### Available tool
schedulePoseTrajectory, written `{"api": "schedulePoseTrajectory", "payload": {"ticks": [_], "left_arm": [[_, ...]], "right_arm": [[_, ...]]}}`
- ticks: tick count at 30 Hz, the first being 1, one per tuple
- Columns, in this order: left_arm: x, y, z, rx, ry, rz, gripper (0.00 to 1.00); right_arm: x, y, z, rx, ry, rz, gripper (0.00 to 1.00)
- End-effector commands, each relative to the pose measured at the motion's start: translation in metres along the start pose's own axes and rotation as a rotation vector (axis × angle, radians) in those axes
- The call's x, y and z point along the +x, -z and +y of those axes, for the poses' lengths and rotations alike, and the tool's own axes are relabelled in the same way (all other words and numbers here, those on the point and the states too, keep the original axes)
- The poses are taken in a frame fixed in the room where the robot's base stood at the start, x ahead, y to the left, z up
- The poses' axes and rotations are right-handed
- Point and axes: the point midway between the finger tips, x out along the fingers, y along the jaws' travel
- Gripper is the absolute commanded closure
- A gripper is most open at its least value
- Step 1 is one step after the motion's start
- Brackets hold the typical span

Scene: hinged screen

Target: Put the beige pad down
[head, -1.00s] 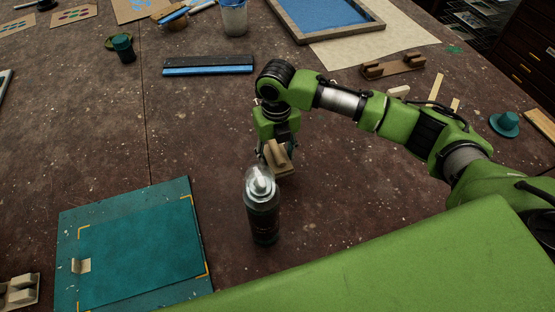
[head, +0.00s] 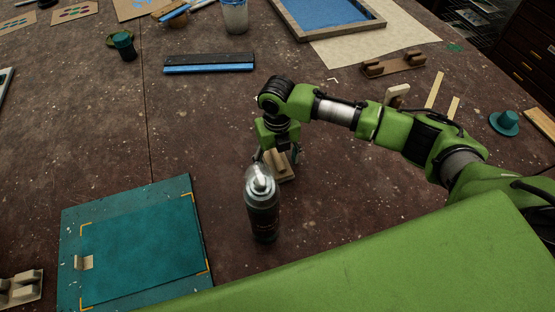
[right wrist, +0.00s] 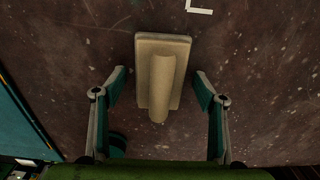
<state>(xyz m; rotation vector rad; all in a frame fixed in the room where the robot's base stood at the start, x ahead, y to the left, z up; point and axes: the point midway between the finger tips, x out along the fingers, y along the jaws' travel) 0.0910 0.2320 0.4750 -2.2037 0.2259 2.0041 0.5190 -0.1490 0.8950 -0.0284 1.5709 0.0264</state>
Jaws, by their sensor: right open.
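The beige pad (right wrist: 172,62) is a flat rectangular block with a rounded grip on top. In the right wrist view it lies on the dark table between the spread fingers of my right gripper (right wrist: 160,90), with a gap on both sides. In the head view the pad (head: 284,168) is just behind the dark bottle and partly hidden by it and by my right gripper (head: 278,153). My right gripper is open and points down over the pad. My left gripper is not in view.
The dark spray bottle (head: 262,212) stands close in front of my right gripper. A teal board (head: 70,225) lies at the left front. A blue-edged squeegee (head: 208,64) and a framed blue screen (head: 376,22) lie farther back. The middle left of the table is clear.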

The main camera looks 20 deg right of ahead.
Motion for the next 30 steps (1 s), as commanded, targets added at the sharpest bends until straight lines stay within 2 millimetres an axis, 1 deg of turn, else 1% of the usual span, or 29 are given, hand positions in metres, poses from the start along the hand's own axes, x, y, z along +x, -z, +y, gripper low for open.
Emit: {"api": "schedulePoseTrajectory", "payload": {"ticks": [4,5,8,11,15,21,25,30], "left_arm": [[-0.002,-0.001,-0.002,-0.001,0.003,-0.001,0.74],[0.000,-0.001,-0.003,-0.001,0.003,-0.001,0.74],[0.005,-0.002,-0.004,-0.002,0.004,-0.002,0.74],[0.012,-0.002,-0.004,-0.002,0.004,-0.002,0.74],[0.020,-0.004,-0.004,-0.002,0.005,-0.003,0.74],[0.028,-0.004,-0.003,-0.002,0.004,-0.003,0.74],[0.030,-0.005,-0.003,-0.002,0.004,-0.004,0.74],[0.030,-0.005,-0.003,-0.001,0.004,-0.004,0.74]], "right_arm": [[-0.005,0.000,0.000,0.000,0.000,-0.001,0.35],[-0.006,-0.001,0.000,-0.001,-0.001,-0.002,0.35],[-0.018,-0.002,0.000,-0.001,-0.001,-0.005,0.35],[-0.038,-0.002,0.000,-0.001,-0.002,-0.007,0.35],[-0.069,-0.002,0.000,-0.001,-0.002,-0.006,0.35],[-0.105,-0.001,0.000,0.001,-0.001,-0.003,0.35],[-0.118,-0.001,0.000,0.001,0.000,0.000,0.35],[-0.123,0.000,0.000,0.000,-0.001,0.000,0.35]]}}
